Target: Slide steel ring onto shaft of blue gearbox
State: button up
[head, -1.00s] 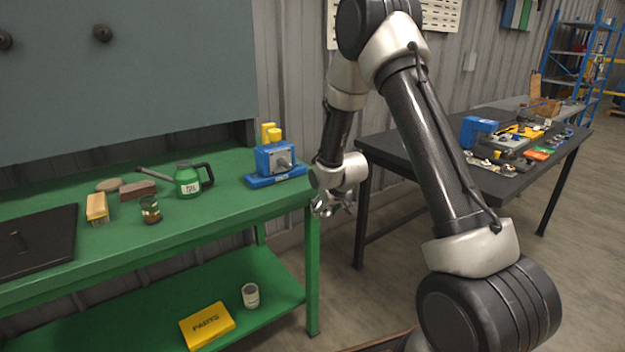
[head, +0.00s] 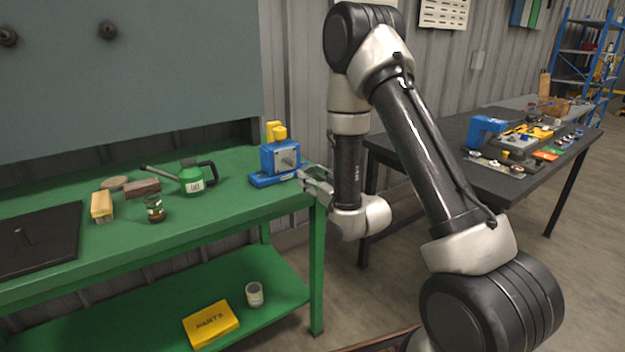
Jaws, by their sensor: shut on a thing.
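The blue gearbox (head: 268,158) stands on its blue base at the right end of the green bench, with yellow parts on and behind its top. Its grey face points right, toward my gripper; I cannot clearly make out the shaft. My gripper (head: 308,178) is just right of the gearbox, at the bench's right edge, with its fingers pointing left toward it. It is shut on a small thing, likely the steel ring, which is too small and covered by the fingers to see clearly. I cannot tell whether the ring touches the shaft.
On the green bench (head: 228,212) stand a green oil can (head: 192,180), a jar (head: 154,210), a brush (head: 102,205) and a black plate (head: 40,240). A dark table (head: 428,148) with several parts and tools is at the right. Floor shows between the two.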

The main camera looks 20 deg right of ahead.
aim_at(296, 166)
jog(key=shift+x, duration=2.4)
jog(key=shift+w+a, duration=0.1)
jog(key=shift+w, duration=0.1)
jog(key=shift+w, duration=0.25)
jog(key=shift+w+a, duration=0.15)
jog(key=shift+w, duration=0.1)
jog(key=shift+w+a, duration=0.1)
jog(key=shift+w, duration=0.25)
jog(key=shift+w, duration=0.15)
jog(key=shift+x, duration=1.35)
jog(key=shift+w+a, duration=0.2)
jog(key=shift+w, duration=0.15)
jog(key=shift+w+a, duration=0.2)
jog(key=shift+w, duration=0.45)
